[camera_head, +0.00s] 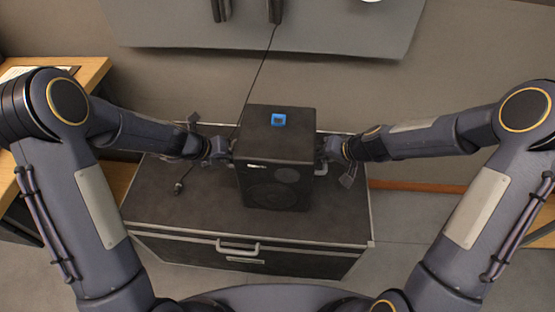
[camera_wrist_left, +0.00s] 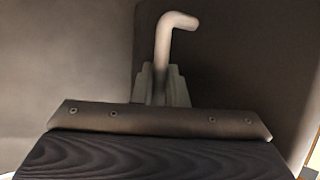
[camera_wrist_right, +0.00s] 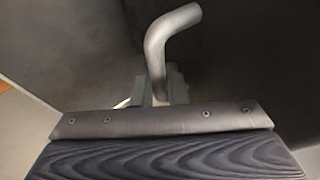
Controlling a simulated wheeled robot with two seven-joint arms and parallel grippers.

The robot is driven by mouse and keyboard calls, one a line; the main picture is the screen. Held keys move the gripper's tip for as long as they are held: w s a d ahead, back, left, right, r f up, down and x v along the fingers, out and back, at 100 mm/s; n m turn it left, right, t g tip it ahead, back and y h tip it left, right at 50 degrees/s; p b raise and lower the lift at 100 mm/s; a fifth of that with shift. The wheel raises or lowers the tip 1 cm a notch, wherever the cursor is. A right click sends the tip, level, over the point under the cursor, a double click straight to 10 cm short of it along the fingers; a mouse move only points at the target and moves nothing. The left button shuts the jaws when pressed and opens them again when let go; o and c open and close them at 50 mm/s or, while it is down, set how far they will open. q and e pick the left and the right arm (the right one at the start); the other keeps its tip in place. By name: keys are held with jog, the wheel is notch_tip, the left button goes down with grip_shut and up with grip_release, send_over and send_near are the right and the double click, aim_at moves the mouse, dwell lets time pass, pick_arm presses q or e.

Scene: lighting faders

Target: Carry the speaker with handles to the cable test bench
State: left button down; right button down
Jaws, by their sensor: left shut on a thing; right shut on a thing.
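The speaker (camera_head: 275,135) is a black box with a blue label on its top and round drivers on its front. It is upright, over a black flight case; I cannot tell whether it touches the lid. My left gripper (camera_head: 231,150) is shut on the handle at its left side, and that grey bent handle (camera_wrist_left: 172,28) shows in the left wrist view. My right gripper (camera_head: 322,152) is shut on the handle at its right side, and that handle (camera_wrist_right: 165,40) shows in the right wrist view. I cannot tell which surface is the cable test bench.
The black flight case (camera_head: 190,215) with a metal handle (camera_head: 238,247) stands in front of me. A cable with a plug (camera_head: 178,187) lies on its lid. A wooden table (camera_head: 90,72) is at the left. A grey panel (camera_head: 340,25) is at the back.

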pick_arm(q)
jog(key=shift+w+r, duration=0.15)
jog(key=shift+r, duration=0.05)
pick_arm(e)
jog(key=shift+w+r, duration=0.1)
jog(key=shift+r, duration=0.1)
